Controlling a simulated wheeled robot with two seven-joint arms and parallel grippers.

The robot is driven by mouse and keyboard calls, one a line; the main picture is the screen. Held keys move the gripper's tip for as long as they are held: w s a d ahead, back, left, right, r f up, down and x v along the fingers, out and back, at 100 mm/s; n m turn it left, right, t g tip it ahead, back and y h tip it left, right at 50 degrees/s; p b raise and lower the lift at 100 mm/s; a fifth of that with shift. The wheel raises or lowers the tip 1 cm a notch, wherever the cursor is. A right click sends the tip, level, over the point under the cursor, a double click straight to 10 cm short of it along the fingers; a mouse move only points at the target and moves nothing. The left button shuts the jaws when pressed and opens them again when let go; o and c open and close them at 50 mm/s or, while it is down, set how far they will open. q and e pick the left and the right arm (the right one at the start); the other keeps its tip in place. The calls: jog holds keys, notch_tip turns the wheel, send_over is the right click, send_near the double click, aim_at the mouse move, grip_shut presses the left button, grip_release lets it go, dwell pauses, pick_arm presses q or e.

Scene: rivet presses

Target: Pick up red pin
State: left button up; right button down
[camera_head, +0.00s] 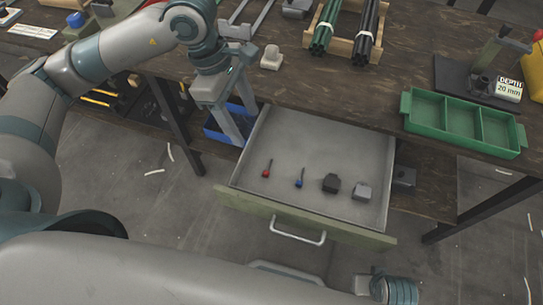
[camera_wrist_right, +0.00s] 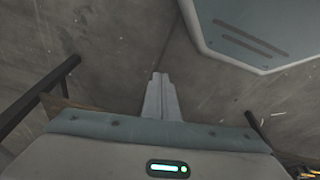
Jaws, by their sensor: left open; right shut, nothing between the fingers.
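The red pin (camera_head: 266,172) lies in the open drawer (camera_head: 334,203), near its left side. It has a red head and a thin dark shank. A blue pin (camera_head: 299,182) lies to its right. My left gripper (camera_head: 244,128) is open and empty, pointing down by the drawer's left edge, above and left of the red pin in the head view. My right gripper (camera_wrist_right: 161,76) is shut with nothing in it in the right wrist view, with grey floor beyond its fingertips.
A blue bin (camera_head: 213,131) is behind the left gripper. A green tray (camera_head: 463,121) and bundled rods (camera_head: 326,28) are on the bench. The drawer's front has a handle (camera_head: 298,237).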

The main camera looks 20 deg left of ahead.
pick_arm(q)
jog(key=shift+w+r, duration=0.1)
jog(key=shift+w, duration=0.05)
pick_arm(e)
jog(key=shift+w, duration=0.15)
jog(key=shift+r, duration=0.1)
pick_arm(q)
send_near(269, 168)
jog(key=shift+d+f+p, duration=0.1)
jog(key=shift+f+p, duration=0.25)
jog(key=shift+d+f, duration=0.1)
jog(key=shift+f, duration=0.45)
pick_arm(e)
jog(key=shift+f, duration=1.2)
pick_arm(q)
jog(key=shift+f, duration=0.1)
pick_arm(e)
jog(key=shift+w+r, duration=0.1)
jog(key=shift+r, duration=0.05)
